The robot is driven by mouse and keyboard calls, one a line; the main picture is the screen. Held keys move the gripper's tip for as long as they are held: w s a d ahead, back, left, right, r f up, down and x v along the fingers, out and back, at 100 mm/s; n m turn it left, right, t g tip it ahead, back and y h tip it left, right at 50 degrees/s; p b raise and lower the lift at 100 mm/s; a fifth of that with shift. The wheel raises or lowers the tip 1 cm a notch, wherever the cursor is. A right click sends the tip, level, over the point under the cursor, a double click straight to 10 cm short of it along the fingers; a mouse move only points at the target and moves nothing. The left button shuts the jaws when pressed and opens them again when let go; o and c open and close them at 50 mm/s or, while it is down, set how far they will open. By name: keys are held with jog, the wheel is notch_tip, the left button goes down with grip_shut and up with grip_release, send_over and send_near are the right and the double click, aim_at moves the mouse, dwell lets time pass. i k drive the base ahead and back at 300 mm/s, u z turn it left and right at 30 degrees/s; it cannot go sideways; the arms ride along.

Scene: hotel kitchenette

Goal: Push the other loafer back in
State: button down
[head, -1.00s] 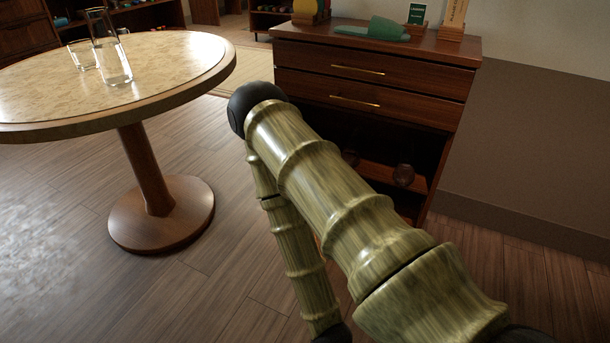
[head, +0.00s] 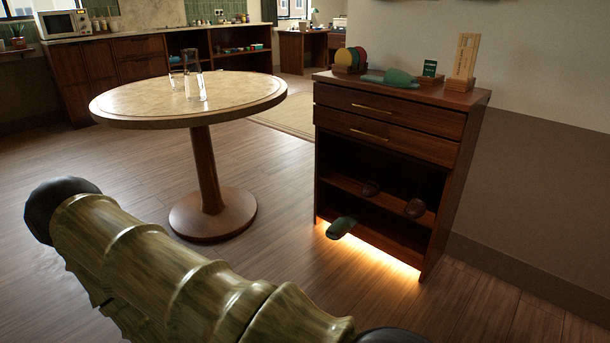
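The cabinet (head: 466,180) has two drawers above the shelves. My arm crosses the lower left of the view, well apart from the loafers. My gripper is out of view.
A round table (head: 130,107) with glassware stands left of the cabinet. The floor before the cabinet is open.

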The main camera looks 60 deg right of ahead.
aim_at(372, 186)
jog(key=u, duration=0.05)
jog(key=i, duration=0.7)
jog(key=z, duration=0.65)
jog(key=i, duration=1.4)
jog(key=z, duration=1.75)
jog(key=i, duration=0.65)
jog(key=z, duration=0.7)
